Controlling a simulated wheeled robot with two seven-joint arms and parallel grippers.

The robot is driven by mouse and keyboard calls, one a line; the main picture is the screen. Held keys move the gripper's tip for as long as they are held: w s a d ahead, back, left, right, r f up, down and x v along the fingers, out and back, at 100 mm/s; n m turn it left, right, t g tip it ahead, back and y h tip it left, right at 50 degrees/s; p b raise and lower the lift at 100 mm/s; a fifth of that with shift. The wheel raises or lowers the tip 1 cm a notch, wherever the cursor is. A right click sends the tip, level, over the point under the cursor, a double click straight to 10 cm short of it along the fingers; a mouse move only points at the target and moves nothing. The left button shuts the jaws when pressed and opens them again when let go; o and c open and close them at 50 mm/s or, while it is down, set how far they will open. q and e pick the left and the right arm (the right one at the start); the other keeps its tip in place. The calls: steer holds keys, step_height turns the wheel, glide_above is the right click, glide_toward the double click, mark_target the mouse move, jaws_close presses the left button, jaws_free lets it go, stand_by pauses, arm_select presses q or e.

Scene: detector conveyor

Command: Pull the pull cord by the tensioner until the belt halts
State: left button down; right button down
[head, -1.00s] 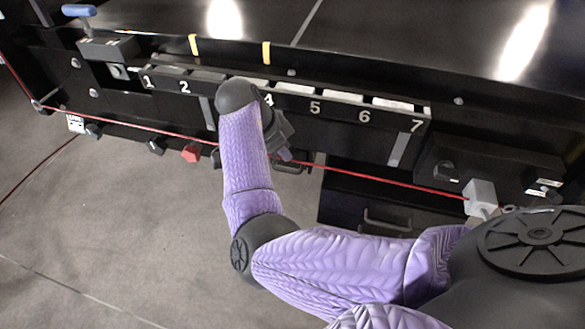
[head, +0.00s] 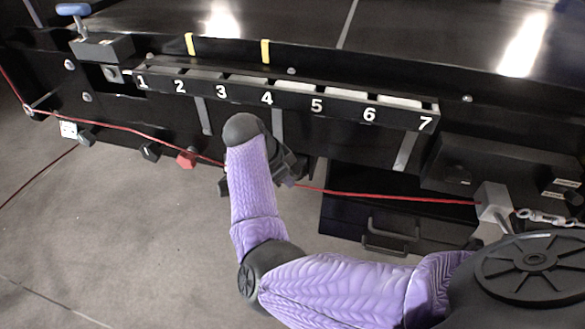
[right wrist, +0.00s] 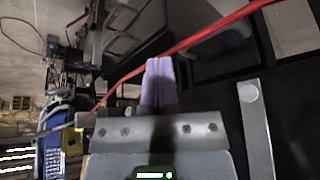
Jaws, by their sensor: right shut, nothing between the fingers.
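The red pull cord (head: 385,197) runs along the front of the black conveyor, from a ring at the left to a grey block (head: 492,201) at the right. It bends downward where it passes behind my right gripper (head: 288,172). That gripper is shut and holds nothing. In the right wrist view its purple fingers (right wrist: 160,84) are together, with the cord (right wrist: 205,35) running across at their tips; my forearm hides the contact in the head view. A blue T-handle (head: 73,9) on a dark block stands at the upper left. My left gripper is out of view.
A tray rail numbered 1 to 7 (head: 340,105) runs above the cord. Below it hang a red knob (head: 186,158) and dark knobs (head: 150,151). A black drawer unit (head: 350,222) is at the lower right. The floor at left is clear.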

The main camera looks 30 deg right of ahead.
steer(key=shift+f, duration=0.85)
steer(key=a+f+p+v, duration=0.1)
steer(key=a+p+v, duration=0.1)
steer(key=v, duration=1)
steer(key=shift+p, duration=0.65)
steer(key=shift+w, duration=0.1)
